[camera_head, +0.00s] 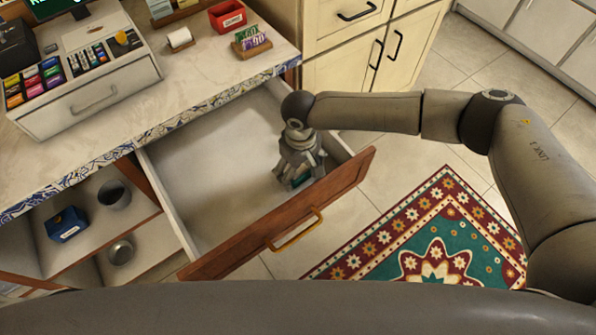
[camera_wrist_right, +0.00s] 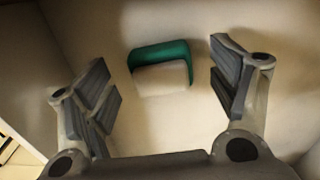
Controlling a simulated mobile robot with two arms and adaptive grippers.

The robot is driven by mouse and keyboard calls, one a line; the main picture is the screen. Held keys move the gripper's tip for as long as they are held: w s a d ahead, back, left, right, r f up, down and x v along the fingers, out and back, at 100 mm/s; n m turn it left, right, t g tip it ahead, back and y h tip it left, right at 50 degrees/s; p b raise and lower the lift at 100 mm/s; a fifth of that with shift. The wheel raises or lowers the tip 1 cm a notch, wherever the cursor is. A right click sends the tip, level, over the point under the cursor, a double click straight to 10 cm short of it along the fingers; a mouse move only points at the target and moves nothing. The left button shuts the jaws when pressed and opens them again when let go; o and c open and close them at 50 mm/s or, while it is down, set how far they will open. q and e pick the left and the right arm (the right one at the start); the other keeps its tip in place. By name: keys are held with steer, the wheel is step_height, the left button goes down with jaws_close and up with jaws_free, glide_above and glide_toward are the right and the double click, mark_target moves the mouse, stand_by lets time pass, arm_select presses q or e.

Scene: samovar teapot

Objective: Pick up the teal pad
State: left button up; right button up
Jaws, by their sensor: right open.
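The teal pad (camera_wrist_right: 160,54) lies on the floor of the open drawer, with a pale block-like front face below its teal top in the right wrist view. In the head view a little dark teal (camera_head: 300,180) shows under my right gripper, which hides most of it. My right gripper (camera_head: 296,176) is inside the drawer, pointing down over the pad. In the right wrist view its fingers (camera_wrist_right: 165,88) are spread wide, with the pad between and beyond them; neither finger touches it. My left gripper is not in view.
The pulled-out drawer (camera_head: 200,190) has a wooden front with a brass handle (camera_head: 296,232) close to my gripper. Its side walls stand around the gripper. The counter (camera_head: 190,80) above carries a cash register (camera_head: 90,95) and a red box (camera_head: 228,16). Shelves with cups lie at left.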

steer(key=shift+f, duration=0.65)
steer(key=c, duration=1)
